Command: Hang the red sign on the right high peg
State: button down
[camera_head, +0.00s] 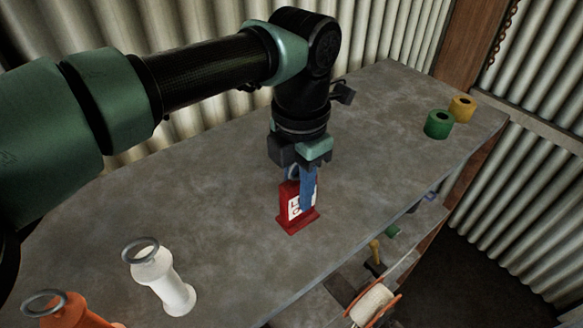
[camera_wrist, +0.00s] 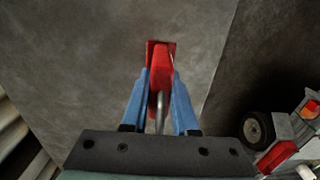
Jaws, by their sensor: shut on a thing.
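The red sign (camera_head: 286,208) has a white face with dark marks and a wider red foot. It stands upright at the middle of the grey bench, its foot at or very near the top. My gripper (camera_head: 305,190) reaches down from above with its blue fingers shut on the sign's upper part. In the wrist view the sign (camera_wrist: 160,68) lies between the two blue fingers of my gripper (camera_wrist: 160,95), with a grey metal ring or rod below it. No peg shows in either view.
The grey bench (camera_head: 380,130) has free room around the sign. A white ringed object (camera_head: 165,280) and an orange ringed one (camera_head: 70,312) stand at the front left. Green (camera_head: 438,125) and yellow (camera_head: 462,108) cylinders stand at the back right. A lower shelf holds a spool (camera_head: 372,305).

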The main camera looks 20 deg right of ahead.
jog(key=shift+f, duration=0.15)
jog(key=c, duration=0.7)
grip_release()
